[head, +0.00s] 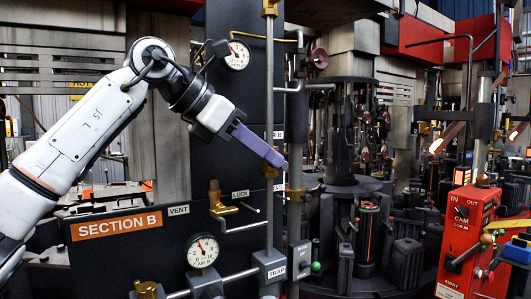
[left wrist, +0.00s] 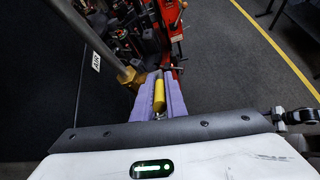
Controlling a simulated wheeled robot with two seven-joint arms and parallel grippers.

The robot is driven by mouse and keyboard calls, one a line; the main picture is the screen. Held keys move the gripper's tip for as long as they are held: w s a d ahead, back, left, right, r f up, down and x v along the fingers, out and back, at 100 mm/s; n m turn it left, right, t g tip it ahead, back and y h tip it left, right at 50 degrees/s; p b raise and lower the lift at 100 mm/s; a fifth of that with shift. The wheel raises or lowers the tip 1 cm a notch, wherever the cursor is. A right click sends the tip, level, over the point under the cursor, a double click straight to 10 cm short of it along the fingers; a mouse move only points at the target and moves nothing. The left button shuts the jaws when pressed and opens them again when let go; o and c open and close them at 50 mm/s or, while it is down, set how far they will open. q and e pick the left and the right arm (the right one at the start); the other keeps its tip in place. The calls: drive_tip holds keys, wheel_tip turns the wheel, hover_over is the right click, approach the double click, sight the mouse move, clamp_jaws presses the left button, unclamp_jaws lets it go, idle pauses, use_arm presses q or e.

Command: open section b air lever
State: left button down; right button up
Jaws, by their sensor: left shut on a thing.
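My left gripper (head: 272,156) has long purple fingers and reaches in from the left, in front of the Section B panel. In the left wrist view my left gripper (left wrist: 159,88) is shut on the yellow handle (left wrist: 159,97) of the air lever, which lies lengthwise between the fingers. A brass valve body (left wrist: 130,77) sits just left of the fingertips, on a pipe. A label reading AIR (left wrist: 96,62) is on the dark panel beside it. In the head view the fingers hide the handle. My right gripper is not in view.
The orange SECTION B sign (head: 117,223) is at lower left. A brass vent valve (head: 219,203) and a pressure gauge (head: 203,250) are on the panel below the arm. A vertical pipe (head: 269,80) rises behind the fingertips. A red control box (head: 466,240) stands at right.

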use_arm(q)
drive_tip(key=c, duration=1.8)
unclamp_jaws()
drive_tip(key=b+v, duration=0.1)
drive_tip(key=v, duration=0.9)
drive_tip(key=shift+a, duration=0.15)
drive_tip(key=shift+s+r, duration=0.1)
drive_tip(key=shift+r, duration=0.05)
